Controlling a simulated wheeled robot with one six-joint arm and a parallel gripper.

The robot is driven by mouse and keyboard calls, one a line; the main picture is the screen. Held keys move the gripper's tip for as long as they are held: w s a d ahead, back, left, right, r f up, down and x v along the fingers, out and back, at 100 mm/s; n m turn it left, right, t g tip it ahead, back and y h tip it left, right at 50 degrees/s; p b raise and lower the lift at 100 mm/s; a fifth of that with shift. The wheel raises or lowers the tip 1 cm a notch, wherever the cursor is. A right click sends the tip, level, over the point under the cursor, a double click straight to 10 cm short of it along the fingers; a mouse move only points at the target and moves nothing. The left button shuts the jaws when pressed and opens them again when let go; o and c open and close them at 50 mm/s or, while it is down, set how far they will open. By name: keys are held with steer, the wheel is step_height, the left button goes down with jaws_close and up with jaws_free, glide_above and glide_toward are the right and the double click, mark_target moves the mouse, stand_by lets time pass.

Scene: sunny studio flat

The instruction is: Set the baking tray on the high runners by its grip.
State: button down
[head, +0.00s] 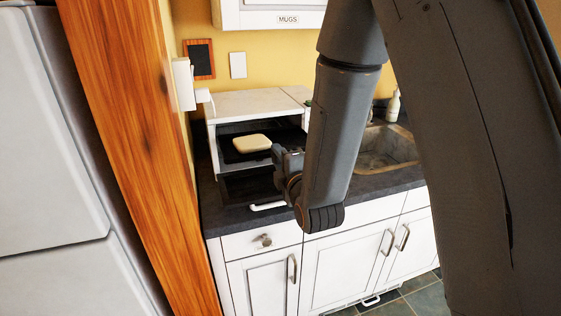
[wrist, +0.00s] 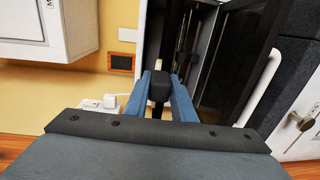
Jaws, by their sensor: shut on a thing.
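The baking tray (head: 232,156) is dark and carries a pale cream slab (head: 252,143). It shows in the mouth of the white oven (head: 245,104), above the lowered door (head: 246,187). I cannot tell from here which runners it is on, or whether it rests on any. My gripper (head: 283,160) is at the tray's right front. In the wrist view the blue fingers of my gripper (wrist: 160,92) are shut on a black block, the tray's grip (wrist: 159,86). The oven's dark inside (wrist: 205,45) shows beyond, with the runners not clear.
The oven door's white handle (head: 268,206) sticks out at the front; it also shows in the wrist view (wrist: 262,85). A wooden post (head: 130,130) stands close on the left. A sink (head: 380,148) and bottle (head: 394,106) are to the right. A cabinet marked MUGS (head: 270,17) hangs above.

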mark_target(265, 136)
steer(key=shift+r+b+x, duration=0.15)
steer(key=shift+b+x, duration=0.55)
steer(key=shift+x, duration=1.6)
steer(key=shift+r+b+x, duration=0.15)
steer(key=shift+b+x, duration=0.55)
steer(key=shift+x, duration=1.6)
steer(key=shift+r+b+x, duration=0.2)
steer(key=shift+b+x, duration=0.5)
steer(key=shift+x, duration=1.6)
steer(key=shift+w, duration=0.1)
steer(key=shift+s+f+b, duration=0.2)
steer(key=shift+f+b, duration=0.65)
steer(key=shift+f, duration=0.65)
steer(key=c, duration=1.4)
jaws_free()
steer(key=shift+w, duration=0.1)
steer(key=shift+r, duration=0.15)
steer(key=o, duration=0.4)
steer(key=shift+r, duration=0.1)
